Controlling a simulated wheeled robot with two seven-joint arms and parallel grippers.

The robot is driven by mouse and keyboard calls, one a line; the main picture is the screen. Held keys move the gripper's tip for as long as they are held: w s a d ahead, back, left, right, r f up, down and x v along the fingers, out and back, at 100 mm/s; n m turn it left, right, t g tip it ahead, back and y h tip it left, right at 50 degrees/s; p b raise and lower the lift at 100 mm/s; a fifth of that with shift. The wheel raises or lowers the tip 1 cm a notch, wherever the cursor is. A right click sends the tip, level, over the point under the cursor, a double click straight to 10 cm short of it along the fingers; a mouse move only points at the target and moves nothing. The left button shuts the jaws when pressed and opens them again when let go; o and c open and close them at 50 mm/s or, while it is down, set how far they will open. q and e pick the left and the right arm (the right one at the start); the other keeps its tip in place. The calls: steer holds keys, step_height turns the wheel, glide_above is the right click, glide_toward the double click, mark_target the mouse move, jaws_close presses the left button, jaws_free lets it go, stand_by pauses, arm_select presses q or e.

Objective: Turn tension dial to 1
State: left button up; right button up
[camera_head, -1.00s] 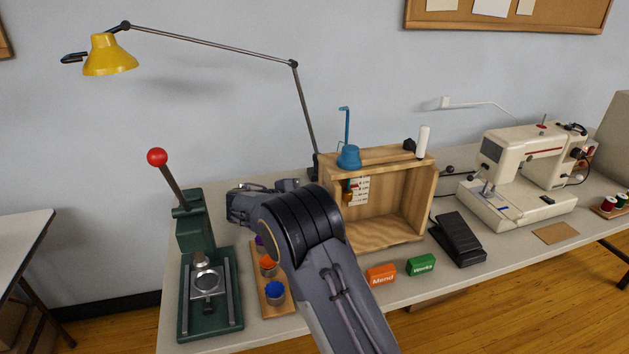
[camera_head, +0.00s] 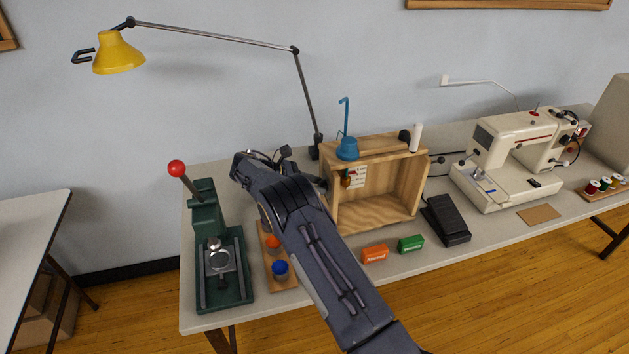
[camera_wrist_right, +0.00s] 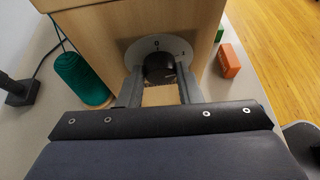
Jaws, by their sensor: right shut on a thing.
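The tension dial is a black knob (camera_wrist_right: 158,68) on a pale round plate (camera_wrist_right: 135,52), on the side of the wooden box (camera_wrist_right: 195,20). The plate carries a 0 at the top and another mark to its right, too small to read surely. My right gripper (camera_wrist_right: 160,85) has its two fingers on either side of the knob and is shut on it. In the head view the wooden box (camera_head: 410,185) stands mid-table; my right arm hides the dial, and the right gripper (camera_head: 314,181) barely shows at the box's left side. My left gripper is out of view.
A green spool (camera_wrist_right: 80,78) stands beside the box. A green press (camera_head: 207,215) with a red-knobbed lever and a rack of coloured pots lie to the left. Orange (camera_head: 375,254) and green (camera_head: 411,244) blocks and a black pedal (camera_head: 447,220) sit in front and right.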

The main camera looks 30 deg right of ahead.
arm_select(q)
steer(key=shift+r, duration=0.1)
arm_select(e)
steer(key=shift+f+n+g, duration=0.15)
steer(key=shift+n+g, duration=0.25)
stand_by(0.3)
steer(key=o, duration=1)
steer(key=shift+c, duration=0.2)
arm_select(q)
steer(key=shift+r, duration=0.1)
arm_select(e)
steer(key=shift+r, duration=0.2)
